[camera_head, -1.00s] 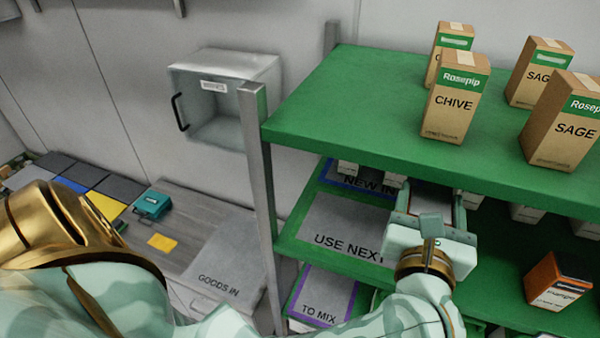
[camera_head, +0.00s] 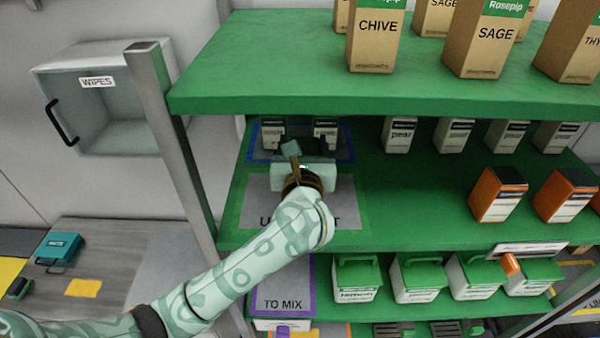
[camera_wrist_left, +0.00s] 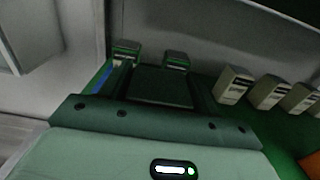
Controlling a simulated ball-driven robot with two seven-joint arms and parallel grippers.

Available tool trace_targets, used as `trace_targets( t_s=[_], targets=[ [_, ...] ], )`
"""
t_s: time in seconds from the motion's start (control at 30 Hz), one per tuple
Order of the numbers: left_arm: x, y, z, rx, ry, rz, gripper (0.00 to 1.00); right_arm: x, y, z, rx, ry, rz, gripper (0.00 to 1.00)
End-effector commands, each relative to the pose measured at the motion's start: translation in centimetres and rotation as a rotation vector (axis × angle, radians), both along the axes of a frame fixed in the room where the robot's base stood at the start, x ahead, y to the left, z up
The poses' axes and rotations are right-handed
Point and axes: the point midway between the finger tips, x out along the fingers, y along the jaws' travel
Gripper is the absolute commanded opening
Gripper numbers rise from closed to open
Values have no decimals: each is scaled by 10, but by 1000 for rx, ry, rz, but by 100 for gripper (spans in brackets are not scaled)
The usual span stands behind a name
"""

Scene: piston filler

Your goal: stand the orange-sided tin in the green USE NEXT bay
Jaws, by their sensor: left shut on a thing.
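My left gripper (camera_head: 296,150) reaches over the back part of the USE NEXT bay (camera_head: 346,212), a grey mat with a green border on the middle shelf; my arm covers part of its lettering. In the left wrist view the gripper is shut on a dark-topped tin (camera_wrist_left: 162,86). Its sides are hidden, so I cannot tell their colour or whether its base touches the mat. Orange-sided tins (camera_head: 498,196) stand further right on the same shelf. My right gripper is not in view.
Two tins (camera_head: 272,131) stand in the blue-edged bay just behind my gripper. A row of pale tins (camera_head: 453,134) lines the back right. The green upper shelf (camera_head: 350,92) hangs above, with cartons on it. A metal post (camera_head: 168,140) stands left. Shelf room right of the bay is clear.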

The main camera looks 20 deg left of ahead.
Motion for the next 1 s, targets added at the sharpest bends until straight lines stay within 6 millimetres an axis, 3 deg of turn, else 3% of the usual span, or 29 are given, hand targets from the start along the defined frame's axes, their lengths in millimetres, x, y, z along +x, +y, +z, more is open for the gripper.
trace_targets(
  t_s=[0.17, 0.4, 0.77, 0.8, 0.87, 1.0],
  targets=[
    [6, 6, -9, 3, -6, 1, 2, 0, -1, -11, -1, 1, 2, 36],
    [10, 8, -44, 3, -4, -1, 2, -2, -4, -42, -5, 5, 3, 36],
    [9, 8, -45, 1, -5, 0, 2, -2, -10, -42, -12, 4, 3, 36],
    [9, 8, -47, 1, -1, 0, 64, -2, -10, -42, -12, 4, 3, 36],
    [9, 8, -46, 1, -1, 0, 81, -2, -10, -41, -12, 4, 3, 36],
    [9, 8, -46, 1, -1, 0, 83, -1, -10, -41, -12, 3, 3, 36]
  ],
)
